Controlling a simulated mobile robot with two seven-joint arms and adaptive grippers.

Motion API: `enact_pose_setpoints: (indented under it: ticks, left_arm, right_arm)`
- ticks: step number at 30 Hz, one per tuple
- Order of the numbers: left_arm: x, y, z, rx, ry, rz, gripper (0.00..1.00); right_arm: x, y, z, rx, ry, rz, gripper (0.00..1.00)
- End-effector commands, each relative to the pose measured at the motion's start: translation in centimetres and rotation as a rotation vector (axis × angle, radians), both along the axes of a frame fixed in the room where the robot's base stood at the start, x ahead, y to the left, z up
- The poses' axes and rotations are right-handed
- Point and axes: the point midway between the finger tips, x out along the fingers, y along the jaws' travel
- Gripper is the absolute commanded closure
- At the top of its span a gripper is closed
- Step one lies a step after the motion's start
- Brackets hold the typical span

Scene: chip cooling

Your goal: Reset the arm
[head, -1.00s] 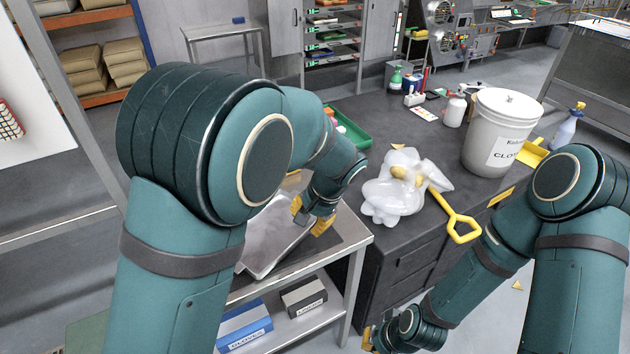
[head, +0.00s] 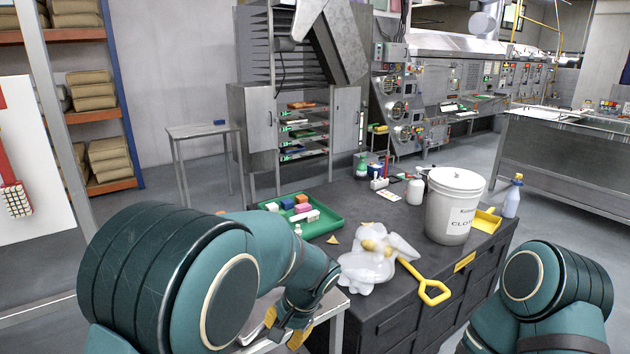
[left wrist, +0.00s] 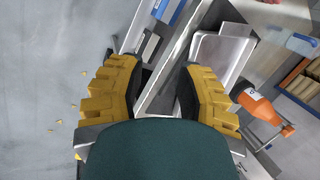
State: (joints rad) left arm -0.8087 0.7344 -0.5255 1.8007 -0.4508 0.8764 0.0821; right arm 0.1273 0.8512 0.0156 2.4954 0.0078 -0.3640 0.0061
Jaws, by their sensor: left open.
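My left gripper (head: 287,333) has yellow fingers and is at the bottom of the head view, over the edge of the steel cart (head: 338,306). In the left wrist view its two fingers (left wrist: 158,85) are spread apart with nothing between them. Below them show the cart's edge, a metal tray (left wrist: 222,52) and a blue box (left wrist: 170,10). My right arm (head: 545,300) is at the lower right of the head view. Its gripper is out of the picture.
An orange bottle (left wrist: 258,106) shows in the left wrist view.

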Motion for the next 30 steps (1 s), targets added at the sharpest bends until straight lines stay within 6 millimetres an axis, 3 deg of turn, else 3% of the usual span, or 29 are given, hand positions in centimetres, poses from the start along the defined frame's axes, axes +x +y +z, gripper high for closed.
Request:
enact_pose_setpoints:
  ticks: [1, 3, 11, 18, 24, 30]
  left_arm:
    - [0.0, 0.1, -0.1, -0.002, 0.002, 0.002, 0.66]
    - [-0.8, 0.7, -2.8, -0.054, 0.029, 0.021, 0.66]
    - [-4.2, 1.9, -10.7, -0.255, 0.083, 0.112, 0.66]
    - [-10.1, 2.7, -18.1, -0.508, 0.095, 0.322, 0.66]
    - [-15.1, 3.2, -21.2, -0.676, 0.039, 0.551, 0.66]
    - [-17.5, 3.7, -21.8, -0.741, -0.021, 0.695, 0.66]
  right_arm:
    - [0.0, 0.0, 0.0, 0.000, 0.000, 0.000, 1.00]
    - [0.0, 0.0, 0.0, 0.000, 0.001, 0.000, 1.00]
    - [0.0, 0.0, 0.0, 0.000, 0.000, 0.000, 1.00]
    - [0.0, 0.0, 0.0, 0.000, 0.001, 0.000, 1.00]
    - [0.0, 0.0, 0.0, 0.000, 0.000, 0.000, 1.00]
    - [0.0, 0.0, 0.0, 0.000, 0.000, 0.000, 1.00]
